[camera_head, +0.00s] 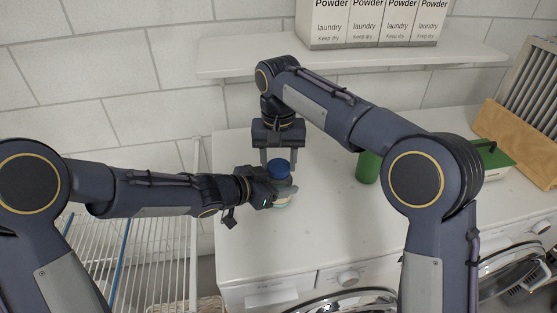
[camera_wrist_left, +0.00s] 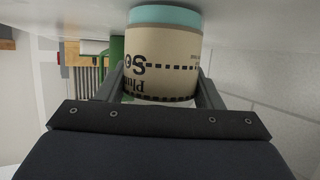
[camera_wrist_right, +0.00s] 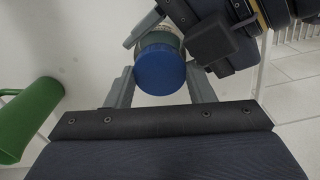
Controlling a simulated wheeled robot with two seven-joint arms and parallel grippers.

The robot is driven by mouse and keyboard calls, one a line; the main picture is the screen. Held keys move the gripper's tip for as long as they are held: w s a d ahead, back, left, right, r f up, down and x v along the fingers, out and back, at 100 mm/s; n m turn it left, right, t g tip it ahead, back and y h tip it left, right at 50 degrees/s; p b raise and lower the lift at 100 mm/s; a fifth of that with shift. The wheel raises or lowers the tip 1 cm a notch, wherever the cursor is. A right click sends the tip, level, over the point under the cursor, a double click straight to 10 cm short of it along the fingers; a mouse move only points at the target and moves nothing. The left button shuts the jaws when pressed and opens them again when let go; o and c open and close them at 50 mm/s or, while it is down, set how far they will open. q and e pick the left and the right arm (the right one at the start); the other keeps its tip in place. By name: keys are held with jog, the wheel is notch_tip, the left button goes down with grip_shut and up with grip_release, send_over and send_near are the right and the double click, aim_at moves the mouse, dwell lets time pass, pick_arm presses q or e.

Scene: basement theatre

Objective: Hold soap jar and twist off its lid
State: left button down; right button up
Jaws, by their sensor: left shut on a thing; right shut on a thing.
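The soap jar (camera_head: 284,193) stands upright on the white top with its blue lid (camera_head: 279,169) on. My left gripper (camera_head: 279,192) comes in from the left and is shut on the jar's body. In the left wrist view the jar (camera_wrist_left: 163,62) appears upside down, with a cream label and teal band, between the fingers; its lid is hidden there. My right gripper (camera_head: 279,163) points down from above and is shut on the lid. In the right wrist view the round blue lid (camera_wrist_right: 160,70) sits between both fingers, with the jar partly showing behind it.
A green cylinder (camera_head: 368,166) stands right of the jar, partly behind my right arm. A green-lidded box (camera_head: 495,160) and a wooden washboard (camera_head: 520,110) are farther right. A shelf (camera_head: 230,58) with powder boxes (camera_head: 375,25) is behind. A wire rack (camera_head: 150,245) is at left.

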jog(key=o, duration=1.1)
jog(key=shift+r, duration=2.3)
jog(key=m, duration=0.3)
jog(key=r+m, duration=0.1)
jog(key=m, duration=0.2)
jog(key=shift+w+m, duration=0.1)
jog(key=shift+m, duration=0.3)
jog(key=m, duration=0.2)
jog(key=r+m, duration=0.1)
jog(key=m, duration=0.3)
jog(key=r+m, duration=0.1)
jog(key=m, duration=0.1)
jog(key=shift+r+m, duration=0.15)
jog(key=shift+m, duration=0.45)
jog(key=shift+f, duration=3.95)
